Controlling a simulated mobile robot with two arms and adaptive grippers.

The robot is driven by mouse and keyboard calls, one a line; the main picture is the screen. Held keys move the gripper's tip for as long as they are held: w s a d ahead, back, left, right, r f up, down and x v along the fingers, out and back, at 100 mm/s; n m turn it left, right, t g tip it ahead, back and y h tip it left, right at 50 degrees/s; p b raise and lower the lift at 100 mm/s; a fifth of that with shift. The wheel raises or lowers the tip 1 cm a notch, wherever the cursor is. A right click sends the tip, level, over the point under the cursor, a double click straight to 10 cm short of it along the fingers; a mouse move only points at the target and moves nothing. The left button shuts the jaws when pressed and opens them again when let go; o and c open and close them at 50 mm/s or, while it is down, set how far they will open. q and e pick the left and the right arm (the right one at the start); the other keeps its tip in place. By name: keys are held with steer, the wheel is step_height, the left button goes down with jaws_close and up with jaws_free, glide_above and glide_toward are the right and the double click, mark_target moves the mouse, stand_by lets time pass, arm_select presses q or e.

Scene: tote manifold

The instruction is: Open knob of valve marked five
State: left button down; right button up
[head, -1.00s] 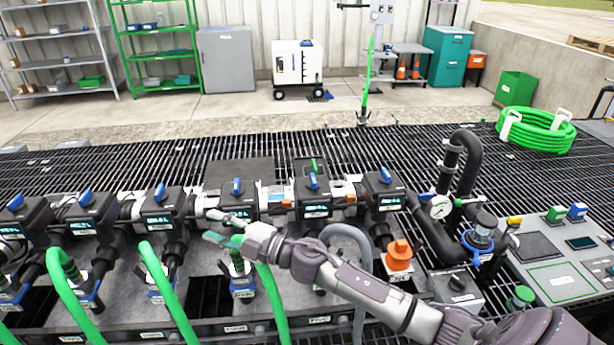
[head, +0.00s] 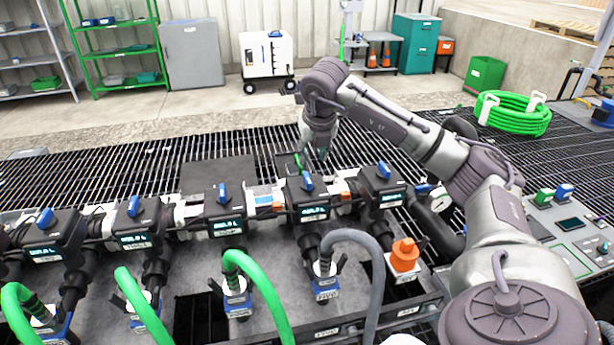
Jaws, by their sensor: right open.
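A row of black valve units with blue knobs and small displays crosses the head view. One valve (head: 308,209) right of centre has a blue knob (head: 307,181), and a grey hose (head: 352,240) meets the blue coupling below it. The labels are too small to read surely, so I cannot confirm which valve is marked five. My right gripper (head: 316,156) points down just above and behind this valve's knob, open and seemingly empty. Its fingertips are small and partly blend into the dark grating. My left gripper is not in view.
Another valve (head: 385,192) with a blue knob stands to the right, above an orange fitting (head: 404,255). Green hoses (head: 260,290) rise in front of the valves at left. A pressure gauge (head: 440,199) and a control panel (head: 567,240) are at right. Open grating lies behind.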

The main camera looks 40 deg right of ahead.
mark_target(308, 179)
steer(key=p+x, duration=0.1)
steer(key=x, duration=0.9)
steer(key=shift+f, duration=0.25)
jaws_close()
